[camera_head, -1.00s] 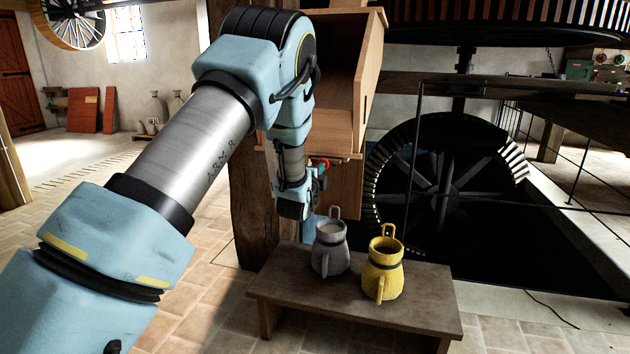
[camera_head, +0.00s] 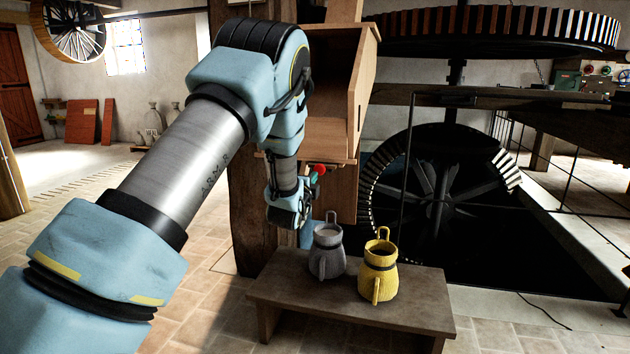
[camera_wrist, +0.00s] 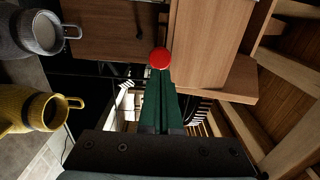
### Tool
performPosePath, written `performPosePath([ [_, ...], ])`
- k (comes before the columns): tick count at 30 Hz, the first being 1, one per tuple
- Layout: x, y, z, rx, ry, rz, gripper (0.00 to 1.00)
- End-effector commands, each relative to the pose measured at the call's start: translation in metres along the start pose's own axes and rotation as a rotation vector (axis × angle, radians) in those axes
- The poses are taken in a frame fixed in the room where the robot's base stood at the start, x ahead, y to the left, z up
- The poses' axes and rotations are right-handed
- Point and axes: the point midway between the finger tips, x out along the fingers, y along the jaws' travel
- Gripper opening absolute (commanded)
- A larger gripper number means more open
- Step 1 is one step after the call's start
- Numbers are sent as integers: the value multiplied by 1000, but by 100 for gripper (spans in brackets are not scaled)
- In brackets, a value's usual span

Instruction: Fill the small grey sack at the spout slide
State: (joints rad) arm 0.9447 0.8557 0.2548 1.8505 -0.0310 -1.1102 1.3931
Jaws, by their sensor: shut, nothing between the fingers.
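The small grey sack (camera_head: 327,258) stands upright on a low bench, its top open with pale stuff inside; it also shows at the upper left of the wrist view (camera_wrist: 22,35). A yellow sack (camera_head: 378,278) with a dark opening stands to its right, and shows below it in the wrist view (camera_wrist: 28,110). A red knob (camera_wrist: 160,58) shows by the wooden spout (camera_head: 343,195) above the sacks. My gripper (camera_wrist: 161,85) is shut and empty, its green fingers pointing at the knob. I cannot tell whether they touch it.
The low bench (camera_head: 400,318) is bare at its front and right. A wooden post (camera_head: 250,215) stands behind my wrist. A large dark gear wheel (camera_head: 435,190) is behind the bench on the right. The tiled floor at left is clear.

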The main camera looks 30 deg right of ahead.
Motion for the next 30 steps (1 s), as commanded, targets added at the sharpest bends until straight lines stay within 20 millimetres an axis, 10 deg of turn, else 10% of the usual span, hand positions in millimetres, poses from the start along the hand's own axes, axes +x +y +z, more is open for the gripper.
performPosePath([
  [18, -83, 2, 0, 0, -1, 3, 0],
  [30, -97, 2, 23, -68, -46, 52, 0],
])
